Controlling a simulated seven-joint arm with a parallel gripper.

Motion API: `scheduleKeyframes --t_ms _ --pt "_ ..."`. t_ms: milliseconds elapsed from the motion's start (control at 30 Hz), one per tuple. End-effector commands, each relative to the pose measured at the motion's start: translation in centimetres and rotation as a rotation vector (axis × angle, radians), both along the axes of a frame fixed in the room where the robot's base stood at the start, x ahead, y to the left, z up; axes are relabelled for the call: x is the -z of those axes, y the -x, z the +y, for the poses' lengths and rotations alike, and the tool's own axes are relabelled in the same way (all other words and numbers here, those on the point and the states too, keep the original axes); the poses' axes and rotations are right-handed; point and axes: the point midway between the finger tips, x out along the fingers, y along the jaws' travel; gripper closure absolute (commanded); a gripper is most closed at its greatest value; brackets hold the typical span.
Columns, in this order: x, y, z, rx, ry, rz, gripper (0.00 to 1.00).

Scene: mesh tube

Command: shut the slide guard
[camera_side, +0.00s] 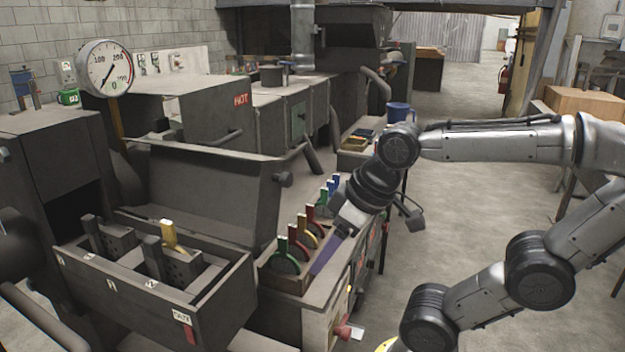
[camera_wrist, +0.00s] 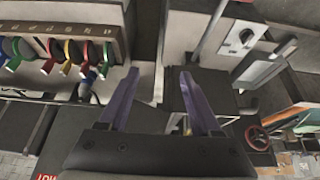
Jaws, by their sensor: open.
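My gripper (camera_side: 326,258) is over the bench edge, to the right of a rack of coloured handles, its purple fingers pointing down. In the wrist view my gripper (camera_wrist: 160,75) has its two fingers spread wide, with nothing held between them. I cannot tell for sure which part is the slide guard. A large grey panel (camera_side: 205,190) with a knob at its right end stands tilted up behind an open-topped box at the left of the side view; my gripper is well apart from it.
The coloured handles (camera_side: 290,250) stand close beside my fingers; they also show in the wrist view (camera_wrist: 65,55). The grey box (camera_side: 215,312) at front left holds upright levers, one yellow-topped. A red handwheel (camera_wrist: 258,137) shows at right. Open floor (camera_side: 455,190) lies behind my arm.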

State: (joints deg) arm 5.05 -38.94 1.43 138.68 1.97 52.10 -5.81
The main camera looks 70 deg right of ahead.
Motion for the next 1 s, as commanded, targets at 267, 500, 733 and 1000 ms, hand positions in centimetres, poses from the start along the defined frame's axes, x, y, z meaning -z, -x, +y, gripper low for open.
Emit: scheduleKeyframes --t_ms 267,500,733,1000 --pt "-1.5 -3.7 -2.9 0.009 0.009 0.045 0.35" --pt "-2.3 -6.5 -6.1 0.008 0.010 0.069 0.35" --pt "-2.5 -8.6 -9.6 0.006 0.006 0.083 0.35" --pt "-2.4 -10.4 -14.1 0.004 -0.001 0.091 0.35"
